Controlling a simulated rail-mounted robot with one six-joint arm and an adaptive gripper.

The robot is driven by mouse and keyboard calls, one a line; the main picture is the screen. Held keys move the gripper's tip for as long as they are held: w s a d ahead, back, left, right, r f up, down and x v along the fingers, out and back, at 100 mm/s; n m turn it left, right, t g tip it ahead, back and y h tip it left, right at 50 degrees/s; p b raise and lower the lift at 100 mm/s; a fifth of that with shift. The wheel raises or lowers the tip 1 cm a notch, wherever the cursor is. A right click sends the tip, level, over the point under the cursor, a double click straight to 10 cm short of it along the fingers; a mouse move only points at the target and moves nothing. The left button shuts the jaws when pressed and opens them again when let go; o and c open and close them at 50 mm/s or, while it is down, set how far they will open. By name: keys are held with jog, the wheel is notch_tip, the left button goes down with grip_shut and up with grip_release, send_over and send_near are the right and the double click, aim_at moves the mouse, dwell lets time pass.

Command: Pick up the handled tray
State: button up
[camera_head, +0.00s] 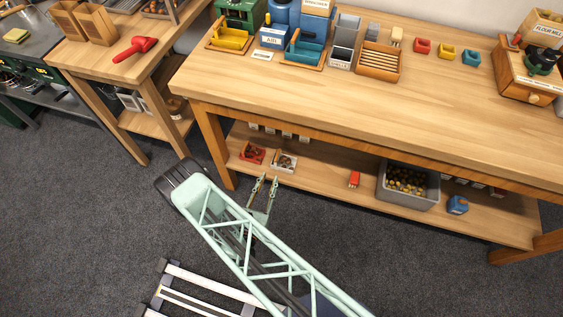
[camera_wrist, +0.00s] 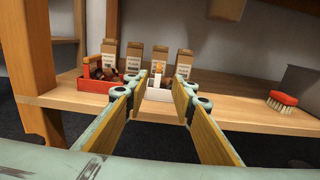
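Two small trays with brown contents stand on the lower shelf of the long workbench. The red tray (camera_head: 252,154) shows a raised handle-like bar in the wrist view (camera_wrist: 97,84). The white tray (camera_head: 284,163) is to its right; in the wrist view (camera_wrist: 158,94) a pale upright piece rises at its middle. I cannot tell for sure which one is the handled tray. My gripper (camera_head: 268,179) is open and empty in front of the shelf. In the wrist view its fingers (camera_wrist: 157,98) are spread either side of the white tray, which is partly hidden, with the tray beyond the tips.
Several brown labelled boxes (camera_wrist: 132,56) stand behind the trays. A red brush (camera_head: 354,179), a grey bin of chestnuts (camera_head: 409,199) and a blue item (camera_head: 457,205) are farther right on the shelf. A table leg (camera_head: 214,146) stands left. The tabletop (camera_head: 300,97) overhangs the shelf.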

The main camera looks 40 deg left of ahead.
aim_at(275, 162)
jog(key=shift+w, duration=0.1)
jog(key=shift+b+x, duration=0.8)
jog(key=shift+x, duration=3.4)
jog(key=shift+w+a+f, duration=0.1)
jog(key=shift+w+a, duration=0.05)
jog(key=shift+b+x, duration=0.65)
jog(key=shift+x, duration=1.8)
jog(key=shift+a, duration=0.1)
jog(key=shift+c, duration=0.5)
grip_shut()
